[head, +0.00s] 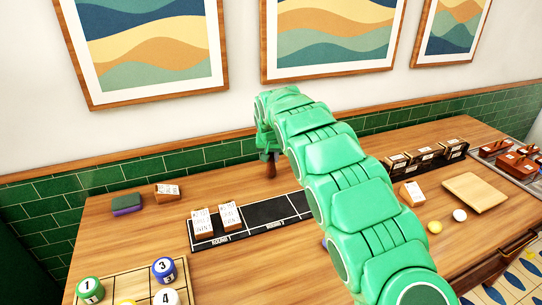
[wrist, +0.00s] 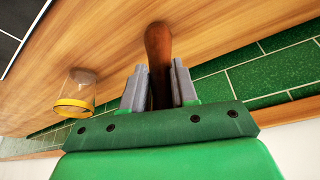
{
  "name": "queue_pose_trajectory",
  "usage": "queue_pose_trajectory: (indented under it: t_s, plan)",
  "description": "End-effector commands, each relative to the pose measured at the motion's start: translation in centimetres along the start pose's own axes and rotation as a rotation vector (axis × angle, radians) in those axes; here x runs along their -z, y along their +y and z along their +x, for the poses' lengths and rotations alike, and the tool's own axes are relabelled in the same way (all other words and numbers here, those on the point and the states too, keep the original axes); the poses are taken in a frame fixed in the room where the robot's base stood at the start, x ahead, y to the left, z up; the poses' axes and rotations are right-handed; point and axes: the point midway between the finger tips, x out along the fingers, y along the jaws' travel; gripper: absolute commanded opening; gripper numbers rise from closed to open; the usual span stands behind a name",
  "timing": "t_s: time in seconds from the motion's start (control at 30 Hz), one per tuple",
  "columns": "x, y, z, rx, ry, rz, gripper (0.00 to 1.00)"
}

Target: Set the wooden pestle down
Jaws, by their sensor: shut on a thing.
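The wooden pestle (wrist: 158,52) is dark brown with a rounded end. In the wrist view it stands out between the two grey fingers of my gripper (wrist: 158,88), which is shut on it. In the head view the pestle (head: 270,168) hangs roughly upright under my gripper (head: 268,152), near the back edge of the table by the green tiles. Its lower end is close to the wooden tabletop (head: 150,240); I cannot tell whether it touches. My green arm hides part of the table to the right.
A black strip (head: 262,217) marked with rounds bears white-topped blocks (head: 202,222). A glass with a yellow band (wrist: 73,102) stands near my gripper in the wrist view. A wooden board (head: 474,191) lies right. Bare tabletop lies left of the strip.

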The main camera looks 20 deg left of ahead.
Motion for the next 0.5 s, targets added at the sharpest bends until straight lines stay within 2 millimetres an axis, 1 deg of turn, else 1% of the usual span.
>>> queue_pose_trajectory:
  t_s: [0.27,0.3,0.43,0.47,0.5]
  plan:
    - [-0.16,0.01,0.39,0.0,0.0,0.0,0.0]
    - [-0.15,0.01,0.36,0.0,0.0,0.0,0.34]
    - [-0.14,0.01,0.36,0.0,0.0,0.0,0.54]
    - [-0.14,0.01,0.36,0.0,0.0,0.0,0.58]
    - [-0.15,0.01,0.37,0.0,0.0,0.0,0.58]
